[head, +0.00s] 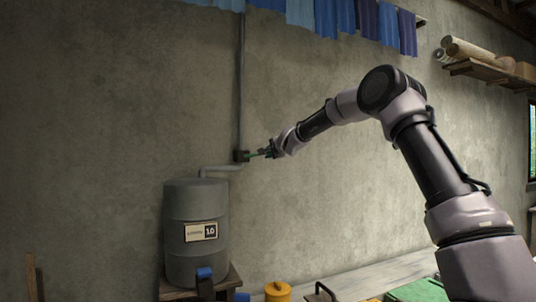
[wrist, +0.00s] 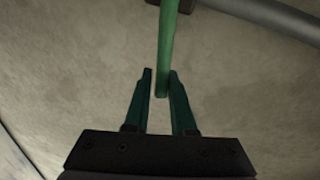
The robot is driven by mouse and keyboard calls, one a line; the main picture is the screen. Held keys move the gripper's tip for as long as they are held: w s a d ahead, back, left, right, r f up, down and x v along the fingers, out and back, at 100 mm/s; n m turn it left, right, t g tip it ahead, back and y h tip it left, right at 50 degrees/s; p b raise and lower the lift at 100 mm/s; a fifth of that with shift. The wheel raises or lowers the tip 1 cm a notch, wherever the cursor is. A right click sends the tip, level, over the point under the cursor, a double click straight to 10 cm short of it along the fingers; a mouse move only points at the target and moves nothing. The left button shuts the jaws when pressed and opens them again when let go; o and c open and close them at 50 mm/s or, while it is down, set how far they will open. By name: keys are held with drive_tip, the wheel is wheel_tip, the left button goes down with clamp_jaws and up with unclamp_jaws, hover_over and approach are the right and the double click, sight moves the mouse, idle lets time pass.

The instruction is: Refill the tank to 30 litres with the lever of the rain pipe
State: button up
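The grey tank (head: 197,245) stands against the wall, and its label (head: 201,231) has a dark field that appears to read 10. The rain pipe (head: 241,80) runs down the wall to a dark valve block (head: 241,156) above the tank. The green lever (head: 256,154) sticks out from this block to the right; it also shows in the wrist view (wrist: 166,45). My gripper (head: 268,150) is at the lever's free end. In the wrist view my gripper (wrist: 160,78) has its fingers on either side of the lever, with a narrow gap on the left.
The tank rests on a wooden stand (head: 233,280) with a blue tap (head: 204,273) at its front. A yellow pot (head: 277,291) is to the lower right. Blue cloths (head: 335,16) hang above. A shelf (head: 490,71) with rolls is at upper right. The wall around the lever is clear.

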drive_tip(key=shift+o, duration=1.2)
drive_tip(key=v, duration=1)
drive_tip(key=shift+s+d, duration=0.15)
drive_tip(key=shift+s, duration=0.2)
drive_tip(key=s+d+f+n+g+h, duration=0.1)
drive_tip(key=s+d, duration=0.5)
drive_tip(key=s, duration=0.9)
drive_tip(key=s+d+f+n+g+h, duration=0.1)
drive_tip(key=s+d+f+n+g, duration=0.3)
drive_tip(key=s, duration=1.2)
drive_tip(key=s+d+f+n+g+h, duration=0.1)
drive_tip(key=s+d+f, duration=0.4)
drive_tip(key=s+d, duration=0.5)
drive_tip(key=s+n+g, duration=0.1)
drive_tip(key=s+n, duration=0.1)
drive_tip(key=s, duration=0.3)
drive_tip(key=shift+s+g+h, duration=0.2)
drive_tip(key=shift+g+h, duration=0.1)
